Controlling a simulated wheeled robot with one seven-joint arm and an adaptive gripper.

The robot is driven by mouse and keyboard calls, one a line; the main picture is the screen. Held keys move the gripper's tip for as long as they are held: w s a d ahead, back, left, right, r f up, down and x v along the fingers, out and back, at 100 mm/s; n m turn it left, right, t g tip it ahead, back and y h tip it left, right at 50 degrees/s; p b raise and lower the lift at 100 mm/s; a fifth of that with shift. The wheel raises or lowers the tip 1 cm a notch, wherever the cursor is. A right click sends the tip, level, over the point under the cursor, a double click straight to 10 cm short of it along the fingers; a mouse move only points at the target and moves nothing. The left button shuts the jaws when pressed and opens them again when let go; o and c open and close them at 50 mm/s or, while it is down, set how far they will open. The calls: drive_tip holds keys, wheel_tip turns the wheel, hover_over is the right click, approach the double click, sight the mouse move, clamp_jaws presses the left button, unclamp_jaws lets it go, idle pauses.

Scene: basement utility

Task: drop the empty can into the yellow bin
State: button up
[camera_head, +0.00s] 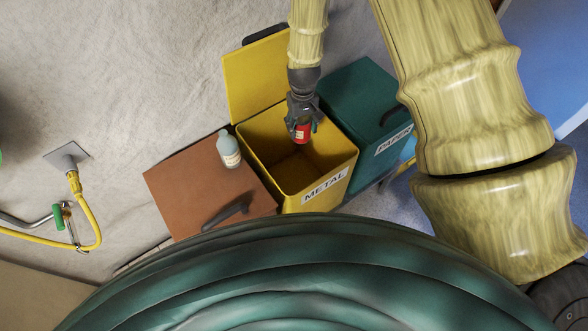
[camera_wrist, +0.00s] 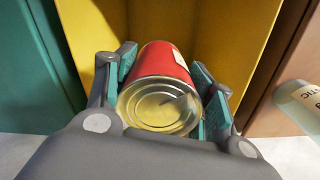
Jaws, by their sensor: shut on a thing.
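The yellow bin (camera_head: 318,185) has its lid raised against the wall and a METAL label on its front. My gripper (camera_head: 301,128) is shut on the red can (camera_head: 302,134) over the bin's opening. In the wrist view the can (camera_wrist: 163,64) sits between the two teal finger pads of my gripper (camera_wrist: 163,92), its metal end facing the camera. The yellow bin's inside (camera_wrist: 210,40) shows behind it. I cannot tell from these views how far the can is below or above the rim.
A brown bin (camera_head: 190,195) with a closed lid stands to the left, with a pale bottle (camera_head: 228,150) on it. A green PAPER bin (camera_head: 355,95) with a closed lid stands to the right. A yellow hose (camera_head: 95,225) hangs at the wall.

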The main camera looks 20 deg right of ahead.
drive_tip(key=shift+w+d+r, duration=0.1)
drive_tip(key=shift+w, duration=0.3)
drive_tip(key=shift+w+f, duration=0.2)
drive_tip(key=shift+f, duration=0.1)
drive_tip(key=shift+f+b, duration=1.85)
drive_tip(key=shift+f, duration=1)
drive_tip(key=shift+s, duration=0.1)
drive_tip(key=o, duration=1.1)
wheel_tip(320, 180, up, 12)
drive_tip(key=shift+r, duration=0.1)
